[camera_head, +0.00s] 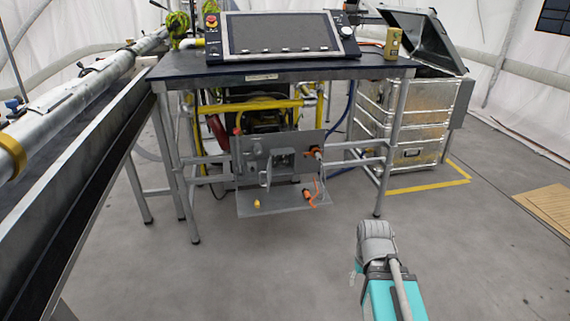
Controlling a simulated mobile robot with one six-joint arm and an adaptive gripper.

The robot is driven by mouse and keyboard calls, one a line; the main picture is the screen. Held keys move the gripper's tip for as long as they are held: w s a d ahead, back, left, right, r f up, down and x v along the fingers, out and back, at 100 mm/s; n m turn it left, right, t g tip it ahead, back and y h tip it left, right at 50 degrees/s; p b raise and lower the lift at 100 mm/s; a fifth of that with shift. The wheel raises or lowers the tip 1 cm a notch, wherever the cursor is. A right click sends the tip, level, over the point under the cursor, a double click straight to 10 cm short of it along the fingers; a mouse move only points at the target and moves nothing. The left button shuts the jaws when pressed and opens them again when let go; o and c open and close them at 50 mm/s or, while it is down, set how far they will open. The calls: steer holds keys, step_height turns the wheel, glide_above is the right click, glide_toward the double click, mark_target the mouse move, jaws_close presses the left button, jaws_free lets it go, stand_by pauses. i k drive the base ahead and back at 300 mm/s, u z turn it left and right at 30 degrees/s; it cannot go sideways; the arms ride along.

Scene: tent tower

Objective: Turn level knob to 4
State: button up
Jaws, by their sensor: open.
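A control console (278,34) with a dark screen stands tilted on the dark table (280,68). A round knob (348,33) shows at the console's right edge; its markings are too small to read, and I cannot tell if it is the level knob. My teal and grey arm shows at the lower right, well apart from the table. I cannot make out my gripper's fingers.
A yellow handheld device (392,43) stands on the table's right end. An open metal case (419,115) is to the right. A long metal trough and pipe (80,85) line the left. The floor (270,265) before the table is clear.

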mark_target(283, 162)
steer(key=u, duration=0.05)
steer(key=i, duration=1)
